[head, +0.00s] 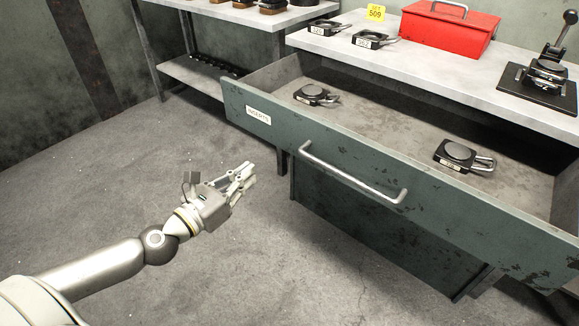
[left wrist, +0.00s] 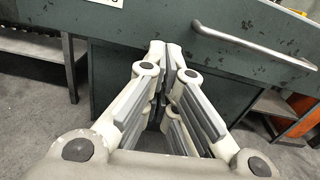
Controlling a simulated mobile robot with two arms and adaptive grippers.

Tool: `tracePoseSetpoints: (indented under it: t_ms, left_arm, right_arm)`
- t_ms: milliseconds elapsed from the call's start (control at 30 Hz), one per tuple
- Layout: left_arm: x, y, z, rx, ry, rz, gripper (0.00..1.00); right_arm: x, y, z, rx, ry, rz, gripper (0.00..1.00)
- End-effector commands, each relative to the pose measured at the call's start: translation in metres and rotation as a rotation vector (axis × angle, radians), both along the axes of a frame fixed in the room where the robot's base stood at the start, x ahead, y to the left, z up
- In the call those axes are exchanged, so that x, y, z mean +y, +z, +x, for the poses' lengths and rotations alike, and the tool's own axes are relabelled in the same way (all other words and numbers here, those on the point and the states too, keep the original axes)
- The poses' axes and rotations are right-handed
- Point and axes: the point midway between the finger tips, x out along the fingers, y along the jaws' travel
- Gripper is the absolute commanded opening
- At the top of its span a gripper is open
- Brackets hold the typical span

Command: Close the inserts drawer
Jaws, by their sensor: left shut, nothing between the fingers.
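The inserts drawer (head: 420,195) stands pulled out from under the worktop, with a green front, an "INSERTS" label (head: 258,115) and a long metal handle (head: 352,173). Two dark inserts lie inside it, one at the left (head: 315,95) and one at the right (head: 463,157). My left gripper (head: 247,174) is shut and empty, in front of the drawer's left part and apart from the handle. In the left wrist view its fingers (left wrist: 167,60) meet before the green front, and the handle (left wrist: 255,42) shows up and to the right. My right gripper is not seen.
On the worktop (head: 400,58) stand a red toolbox (head: 450,28), two labelled inserts (head: 345,35), a yellow tag (head: 375,12) and a small lever press (head: 545,75). A grey shelf table (head: 235,15) stands at the back left. The floor left of the drawer is clear.

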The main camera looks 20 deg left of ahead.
Motion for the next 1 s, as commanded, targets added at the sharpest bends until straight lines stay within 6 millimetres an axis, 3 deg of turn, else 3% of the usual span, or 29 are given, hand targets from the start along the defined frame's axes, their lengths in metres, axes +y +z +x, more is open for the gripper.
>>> tracePoseSetpoints:
  t_ms: [367, 1000]
  left_arm:
    - [-0.013, 0.01, 0.008, -0.039, -0.029, 0.041, 0.0]
    - [-0.031, 0.01, 0.064, -0.037, -0.027, 0.04, 0.0]
  right_arm:
    - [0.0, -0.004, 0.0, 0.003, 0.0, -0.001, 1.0]
    - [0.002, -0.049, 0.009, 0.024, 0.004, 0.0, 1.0]
